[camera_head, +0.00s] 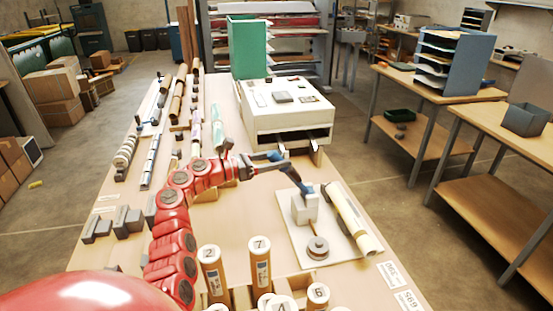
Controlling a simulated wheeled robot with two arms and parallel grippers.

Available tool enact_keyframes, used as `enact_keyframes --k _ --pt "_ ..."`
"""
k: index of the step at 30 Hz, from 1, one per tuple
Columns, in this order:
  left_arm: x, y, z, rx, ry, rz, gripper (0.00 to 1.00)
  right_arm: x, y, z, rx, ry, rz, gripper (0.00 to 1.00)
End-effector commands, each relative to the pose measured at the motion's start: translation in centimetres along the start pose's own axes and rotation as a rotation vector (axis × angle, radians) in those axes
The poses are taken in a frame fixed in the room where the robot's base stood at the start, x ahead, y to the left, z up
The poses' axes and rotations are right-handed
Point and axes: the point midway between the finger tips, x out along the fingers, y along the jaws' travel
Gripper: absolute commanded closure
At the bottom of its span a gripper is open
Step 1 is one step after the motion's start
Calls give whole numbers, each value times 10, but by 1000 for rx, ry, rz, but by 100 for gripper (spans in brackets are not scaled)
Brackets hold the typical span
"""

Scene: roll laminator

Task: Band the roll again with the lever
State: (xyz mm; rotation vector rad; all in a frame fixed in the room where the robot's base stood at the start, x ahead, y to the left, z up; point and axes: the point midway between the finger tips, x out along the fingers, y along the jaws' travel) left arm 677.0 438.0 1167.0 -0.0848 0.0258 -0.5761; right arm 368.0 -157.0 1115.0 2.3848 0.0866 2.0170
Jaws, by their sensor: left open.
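My left arm reaches in from the left, and its gripper (281,164) is open at the upper end of the blue lever (298,183). Whether the fingers touch the lever cannot be told. The lever slants up and left from a grey block (305,207) on a pale board (292,239). A cream roll (352,221) lies slantwise on the board, right of the block. A bluish patch shows near its far end, but I cannot tell if it is a band. A grey stepped disc (318,246) sits in front of the block. My right gripper is not in view.
Numbered upright tubes (260,262) stand at the table's front. A white laminator (285,110) and a green panel (247,48) stand behind. Grey blocks (113,222) and rows of long rolls lie left. Printed labels (399,284) lie at the front right.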

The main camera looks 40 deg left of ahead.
Motion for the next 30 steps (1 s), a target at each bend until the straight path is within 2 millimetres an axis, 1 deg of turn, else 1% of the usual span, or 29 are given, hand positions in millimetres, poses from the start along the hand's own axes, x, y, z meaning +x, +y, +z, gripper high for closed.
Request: enact_keyframes --k 1,2,6,11,12,13,30 --pt "0 0 0 0 0 0 32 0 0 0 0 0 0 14" --pt "0 0 0 0 0 0 37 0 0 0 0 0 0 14" --pt "0 0 0 0 0 0 62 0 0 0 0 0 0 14" --pt "0 0 0 0 0 -1 91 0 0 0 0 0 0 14" --pt "0 0 0 0 0 -1 98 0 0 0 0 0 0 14" --pt "0 0 0 0 0 -1 100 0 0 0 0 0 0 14" --pt "0 0 0 0 0 -1 100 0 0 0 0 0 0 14"
